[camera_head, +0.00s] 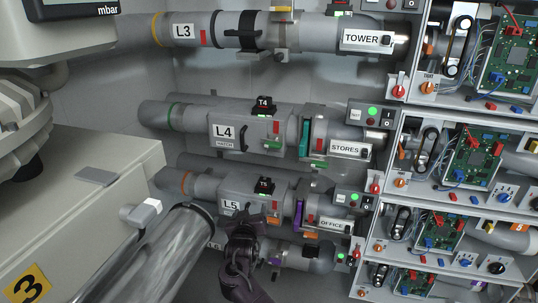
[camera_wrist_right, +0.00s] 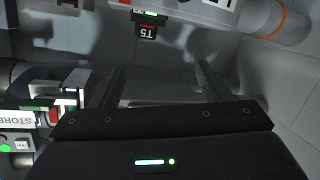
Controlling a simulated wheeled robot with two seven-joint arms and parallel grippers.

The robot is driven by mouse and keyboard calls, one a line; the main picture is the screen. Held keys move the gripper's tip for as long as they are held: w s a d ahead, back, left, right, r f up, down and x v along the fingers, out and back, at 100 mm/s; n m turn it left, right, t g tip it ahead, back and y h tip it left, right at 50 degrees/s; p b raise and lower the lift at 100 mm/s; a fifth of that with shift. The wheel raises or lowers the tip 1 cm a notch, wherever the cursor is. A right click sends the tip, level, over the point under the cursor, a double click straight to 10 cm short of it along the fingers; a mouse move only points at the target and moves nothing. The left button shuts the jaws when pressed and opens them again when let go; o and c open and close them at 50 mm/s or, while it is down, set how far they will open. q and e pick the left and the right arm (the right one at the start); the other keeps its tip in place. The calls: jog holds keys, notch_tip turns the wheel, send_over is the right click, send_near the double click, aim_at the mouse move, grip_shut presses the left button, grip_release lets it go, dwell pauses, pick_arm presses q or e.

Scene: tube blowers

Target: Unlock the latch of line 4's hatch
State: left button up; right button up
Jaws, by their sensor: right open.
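In the head view, line 4's grey hatch housing (camera_head: 228,122) is marked L4 and has a dark handle (camera_head: 243,138) at its front. A small red piece (camera_head: 275,127) sits at the housing's right end, with a green piece below it. I cannot tell for sure which of these is the latch. My right gripper (camera_head: 243,232) is dark and stands in front of line 5, below and apart from the L4 hatch. In the right wrist view, its fingers (camera_wrist_right: 157,85) are apart with nothing held between them. My left gripper is not in view.
The L5 housing (camera_head: 230,190) is directly behind my right gripper. A STORES label (camera_head: 350,149) is right of L4. A clear tube (camera_head: 160,258) and a beige cabinet (camera_head: 75,215) fill the lower left. Panels with circuit boards (camera_head: 475,155) line the right.

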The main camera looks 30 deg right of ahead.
aim_at(272, 145)
jog(key=s+d+r+m+h+b, duration=0.1)
jog(key=d+r+m+h, duration=0.15)
jog(key=r, duration=0.65)
jog(key=d+r+m+h, duration=0.2)
jog(key=r+m, duration=0.1)
jog(key=r, duration=0.6)
jog(key=shift+g, duration=0.3)
jog(key=x, duration=0.8)
jog(key=shift+s+r, duration=0.1)
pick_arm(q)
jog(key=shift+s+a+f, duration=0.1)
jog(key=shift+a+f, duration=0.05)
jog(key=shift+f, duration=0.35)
pick_arm(e)
jog(key=shift+c, duration=0.4)
